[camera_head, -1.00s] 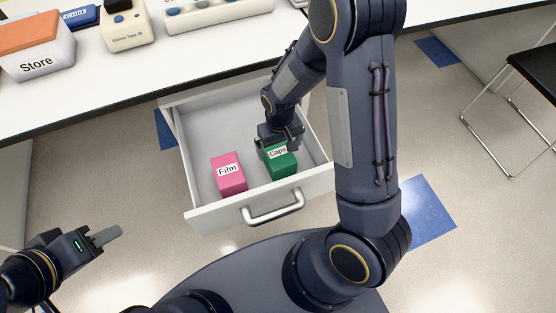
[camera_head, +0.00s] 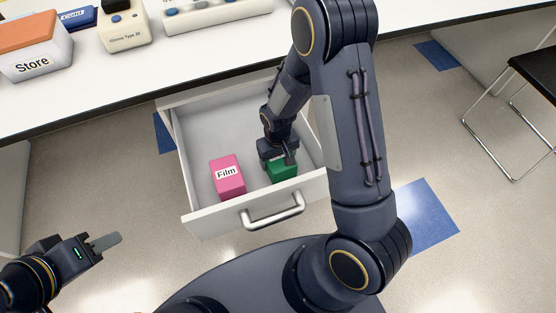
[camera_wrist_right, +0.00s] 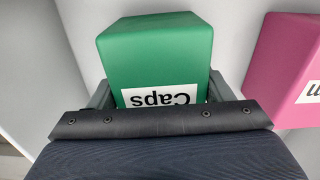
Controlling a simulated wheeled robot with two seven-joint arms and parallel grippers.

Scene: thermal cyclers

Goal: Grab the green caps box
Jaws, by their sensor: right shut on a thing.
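The green caps box (camera_head: 282,171) stands in the open drawer, to the right of the pink Film box. My right gripper (camera_head: 277,157) reaches down into the drawer from above and covers the top of the green box. In the right wrist view the green box (camera_wrist_right: 157,58), with its "Caps" label upside down, sits between the two fingers (camera_wrist_right: 160,98), which are shut on it. My left gripper (camera_head: 107,242) is at the lower left, away from the drawer. Its finger gap cannot be made out.
The pink Film box (camera_head: 228,180) is close beside the green box. The drawer (camera_head: 205,222) has raised walls and a front handle (camera_head: 273,212). The white bench (camera_head: 120,82) above holds a Store box (camera_head: 35,55) and several devices. A chair (camera_head: 525,95) stands right.

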